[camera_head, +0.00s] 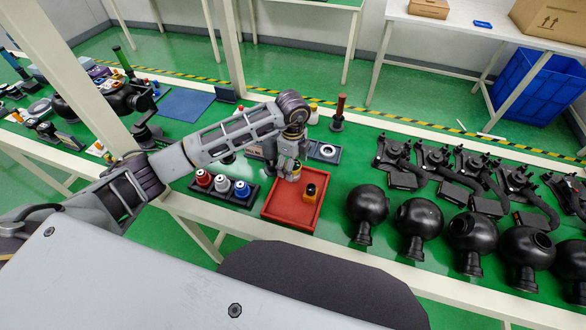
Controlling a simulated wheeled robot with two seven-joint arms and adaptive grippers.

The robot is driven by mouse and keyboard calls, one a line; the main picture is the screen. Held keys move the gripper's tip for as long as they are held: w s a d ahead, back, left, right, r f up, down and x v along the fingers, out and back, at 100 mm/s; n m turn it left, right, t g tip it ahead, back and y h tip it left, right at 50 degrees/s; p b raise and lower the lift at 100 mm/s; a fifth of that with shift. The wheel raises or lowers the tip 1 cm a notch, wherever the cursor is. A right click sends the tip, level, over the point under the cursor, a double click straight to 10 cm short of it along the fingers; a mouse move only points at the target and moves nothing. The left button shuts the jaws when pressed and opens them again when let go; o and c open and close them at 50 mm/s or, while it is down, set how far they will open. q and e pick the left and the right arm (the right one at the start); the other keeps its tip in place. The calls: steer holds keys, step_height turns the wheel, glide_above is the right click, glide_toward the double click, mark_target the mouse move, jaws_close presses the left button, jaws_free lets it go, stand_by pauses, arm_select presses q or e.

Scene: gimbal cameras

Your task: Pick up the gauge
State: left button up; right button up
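My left arm comes in from the left, and its gripper (288,171) points down over the back left part of a red tray (287,213). Its fingers are small and partly hidden, so I cannot tell whether they are open or shut. A bit of yellow shows at the gripper, but I cannot tell what it belongs to. A small black and orange-yellow object (310,192) stands in the tray, just right of the gripper and apart from it; it may be the gauge, but its face is too small to make out. My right gripper is not in view.
A black holder (222,191) with red, white and blue-capped items is left of the tray. Several black round housings (418,216) stand to the right, with black brackets (435,160) behind them. A dark upright tool (338,116) stands behind the tray.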

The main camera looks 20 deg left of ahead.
arm_select(q)
steer(key=shift+f, duration=0.9)
steer(key=c, duration=1.2)
steer(key=shift+r, duration=0.15)
steer(key=shift+r, duration=4.9)
steer(key=shift+s, duration=0.1)
